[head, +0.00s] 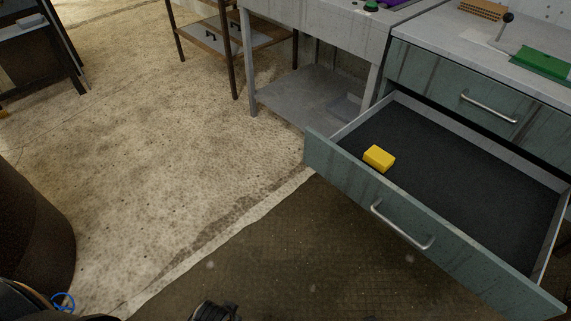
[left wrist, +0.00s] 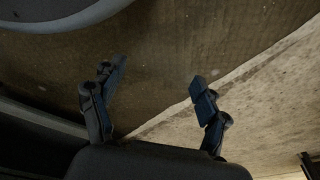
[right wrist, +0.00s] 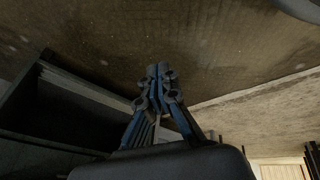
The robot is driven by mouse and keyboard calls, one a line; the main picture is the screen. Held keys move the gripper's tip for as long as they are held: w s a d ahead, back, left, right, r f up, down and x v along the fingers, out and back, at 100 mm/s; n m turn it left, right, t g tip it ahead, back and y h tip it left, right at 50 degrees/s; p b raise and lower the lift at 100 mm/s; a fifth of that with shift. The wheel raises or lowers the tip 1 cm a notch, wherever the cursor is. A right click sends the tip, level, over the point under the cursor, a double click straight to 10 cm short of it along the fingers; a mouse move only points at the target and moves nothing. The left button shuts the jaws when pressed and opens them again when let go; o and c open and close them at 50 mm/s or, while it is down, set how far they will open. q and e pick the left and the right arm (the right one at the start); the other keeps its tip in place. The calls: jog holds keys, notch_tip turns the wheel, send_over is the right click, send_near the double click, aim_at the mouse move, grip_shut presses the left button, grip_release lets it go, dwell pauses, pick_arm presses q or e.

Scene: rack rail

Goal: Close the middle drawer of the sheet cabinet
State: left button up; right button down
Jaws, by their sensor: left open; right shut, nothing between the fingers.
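The sheet cabinet (head: 440,73) stands at the right of the head view, with a grey-green front. A drawer below its top drawer is pulled far out. The open drawer (head: 345,178) has a dark floor, pale side walls and a bar handle (head: 402,228) on its front. A yellow block (head: 379,158) lies inside, near the front left corner. My left gripper (left wrist: 157,84) is open and empty above the floor in the left wrist view. My right gripper (right wrist: 158,72) is shut and empty in the right wrist view. Both are apart from the drawer handle.
The top drawer (head: 480,90) is shut. A green item (head: 543,64) and a brown block (head: 484,9) lie on the cabinet top. A grey workbench (head: 310,92) stands left of the cabinet.

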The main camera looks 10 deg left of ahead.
jog(key=w+a+r+n+t+b, duration=0.1)
jog(key=w+a+r+n+t, duration=0.25)
jog(key=w+a+r, duration=0.35)
jog(key=n+t+y+b, duration=0.3)
jog(key=n+t+y, duration=0.1)
jog(key=n+t, duration=0.65)
send_near(321, 140)
jog(key=s+a, duration=0.1)
jog(key=s, duration=0.6)
jog(key=shift+n+g, duration=0.4)
jog(key=x, duration=0.4)
jog(key=d+b+x, duration=0.1)
jog(key=x, duration=0.7)
jog(key=shift+w+d+r, duration=0.3)
jog(key=shift+d, duration=0.05)
pick_arm(q)
notch_tip(321, 140, up, 19)
jog(key=w+t, duration=0.1)
jog(key=shift+a, duration=0.35)
pick_arm(e)
jog(key=shift+w+d, duration=0.2)
jog(key=shift+w, duration=0.05)
pick_arm(q)
jog(key=shift+b, duration=0.3)
pick_arm(e)
jog(key=shift+w, duration=0.1)
